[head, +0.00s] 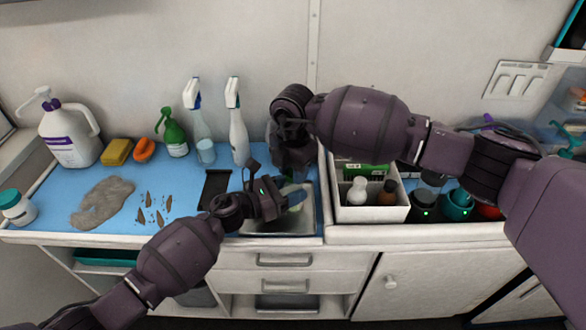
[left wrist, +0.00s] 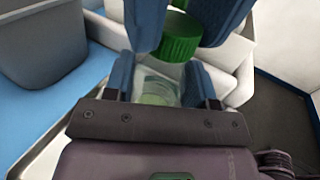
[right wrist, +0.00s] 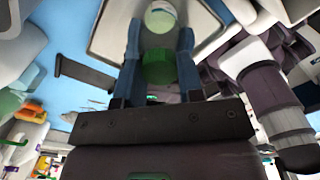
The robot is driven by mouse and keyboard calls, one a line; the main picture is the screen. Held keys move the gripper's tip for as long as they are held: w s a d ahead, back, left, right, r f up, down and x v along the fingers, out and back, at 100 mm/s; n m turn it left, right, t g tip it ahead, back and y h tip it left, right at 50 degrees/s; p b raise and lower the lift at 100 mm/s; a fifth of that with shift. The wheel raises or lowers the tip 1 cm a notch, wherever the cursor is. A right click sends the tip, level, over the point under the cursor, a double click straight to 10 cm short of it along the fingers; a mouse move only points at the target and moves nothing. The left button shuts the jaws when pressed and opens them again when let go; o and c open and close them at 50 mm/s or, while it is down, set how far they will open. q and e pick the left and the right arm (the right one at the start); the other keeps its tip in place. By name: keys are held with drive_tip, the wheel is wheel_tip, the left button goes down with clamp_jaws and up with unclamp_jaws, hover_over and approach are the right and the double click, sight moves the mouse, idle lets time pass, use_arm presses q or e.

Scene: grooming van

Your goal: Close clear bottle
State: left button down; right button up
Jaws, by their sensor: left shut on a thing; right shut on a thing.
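The clear bottle (left wrist: 160,88) holds a pale greenish liquid and stands between the blue fingers of my left gripper (left wrist: 160,90), which is shut on it. In the head view it is a small pale shape (head: 296,198) above the sink tray, mostly hidden by my grippers. The ridged green cap (right wrist: 158,68) is between the blue fingers of my right gripper (right wrist: 159,62), shut on it. In the left wrist view the cap (left wrist: 180,38) is at the bottle's top end. I cannot tell whether it is seated on the neck.
A metal sink tray (head: 265,226) lies under the grippers. A white bin (head: 372,214) with small bottles is just right. Spray bottles (head: 238,138) and a green pump bottle (head: 174,138) stand behind left. The blue mat (head: 60,222) has a fur clump and brown bits.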

drive_tip(key=m, duration=0.5)
drive_tip(key=shift+m, duration=0.3)
drive_tip(key=m, duration=0.4)
drive_tip(key=shift+m, duration=0.4)
drive_tip(key=m, duration=0.3)
drive_tip(key=shift+s+a, duration=0.1)
drive_tip(key=shift+a, duration=0.3)
drive_tip(key=m, duration=0.3)
drive_tip(key=shift+a+r, duration=0.15)
drive_tip(key=shift+r, duration=0.15)
drive_tip(key=shift+d+f+m, duration=0.2)
drive_tip(key=shift+d+m, duration=0.2)
drive_tip(key=shift+m, duration=0.4)
drive_tip(key=o, duration=0.9)
drive_tip(key=shift+d+f, duration=0.1)
drive_tip(key=shift+c, duration=0.4)
